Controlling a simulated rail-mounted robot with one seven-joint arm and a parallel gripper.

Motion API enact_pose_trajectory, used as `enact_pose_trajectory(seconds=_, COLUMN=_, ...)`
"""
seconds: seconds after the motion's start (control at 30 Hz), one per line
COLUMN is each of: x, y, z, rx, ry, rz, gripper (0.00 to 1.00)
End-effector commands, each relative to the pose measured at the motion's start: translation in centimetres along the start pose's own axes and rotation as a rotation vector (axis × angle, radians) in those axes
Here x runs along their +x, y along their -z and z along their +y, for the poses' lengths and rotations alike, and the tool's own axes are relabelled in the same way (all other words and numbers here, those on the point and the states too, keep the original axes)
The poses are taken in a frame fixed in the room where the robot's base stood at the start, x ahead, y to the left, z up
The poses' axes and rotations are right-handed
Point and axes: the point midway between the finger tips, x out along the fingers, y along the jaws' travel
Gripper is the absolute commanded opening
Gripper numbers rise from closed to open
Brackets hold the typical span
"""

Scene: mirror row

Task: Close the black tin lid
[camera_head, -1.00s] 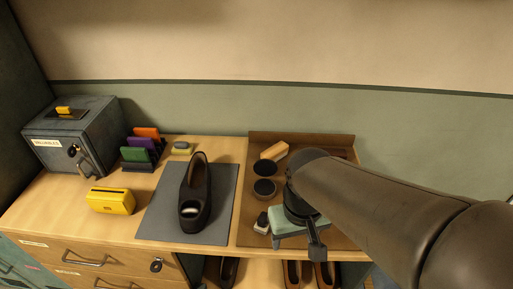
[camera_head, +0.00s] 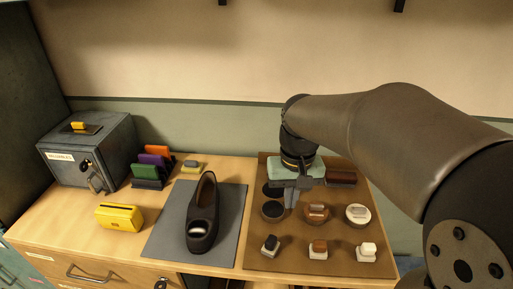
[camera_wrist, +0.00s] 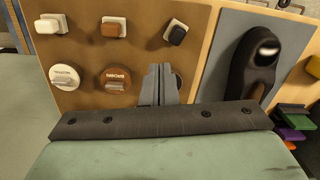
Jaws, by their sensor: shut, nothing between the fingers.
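The black tin (camera_head: 272,210) sits on the brown board, at the left of a row of round tins. A second dark disc, which looks like its lid (camera_head: 272,190), lies just behind it; I cannot tell its tilt. My gripper (camera_head: 290,204) is shut and empty, fingers pointing down, just right of the black tin and lid. In the wrist view the shut fingers (camera_wrist: 160,70) cover most of the black tin (camera_wrist: 178,80), with only its edge showing. I cannot tell whether the fingers touch it.
A brown tin (camera_head: 317,213) and a pale-topped tin (camera_head: 358,213) stand to the right. Small daubers (camera_head: 270,245) line the front of the brown board (camera_head: 290,264). A black shoe (camera_head: 202,215) stands on a grey mat (camera_head: 166,240) at left. A dark brown brush (camera_head: 341,177) lies behind.

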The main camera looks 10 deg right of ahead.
Motion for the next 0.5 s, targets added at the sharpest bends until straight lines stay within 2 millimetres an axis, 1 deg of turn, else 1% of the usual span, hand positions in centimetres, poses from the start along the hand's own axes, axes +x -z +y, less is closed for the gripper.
enact_pose_trajectory(seconds=0.03, x=-0.6, y=3.7, z=0.0, rx=0.022, ry=0.003, rz=-0.023, gripper=0.00)
enact_pose_trajectory(seconds=0.07, x=-1.0, y=5.5, z=0.1, rx=0.035, ry=0.005, rz=-0.035, gripper=0.00)
enact_pose_trajectory(seconds=0.1, x=-1.4, y=7.9, z=0.1, rx=0.052, ry=0.007, rz=-0.051, gripper=0.00)
enact_pose_trajectory(seconds=0.17, x=-1.7, y=11.4, z=0.2, rx=0.076, ry=0.009, rz=-0.075, gripper=0.00)
enact_pose_trajectory(seconds=0.2, x=-1.7, y=13.7, z=0.3, rx=0.091, ry=0.010, rz=-0.091, gripper=0.00)
enact_pose_trajectory(seconds=0.27, x=-1.5, y=16.9, z=0.6, rx=0.114, ry=0.009, rz=-0.114, gripper=0.00)
enact_pose_trajectory(seconds=0.3, x=-1.2, y=18.8, z=0.7, rx=0.127, ry=0.008, rz=-0.128, gripper=0.00)
enact_pose_trajectory(seconds=0.4, x=-0.2, y=22.8, z=1.0, rx=0.155, ry=0.006, rz=-0.161, gripper=0.00)
enact_pose_trajectory(seconds=0.5, x=0.9, y=25.4, z=1.2, rx=0.172, ry=0.002, rz=-0.186, gripper=0.00)
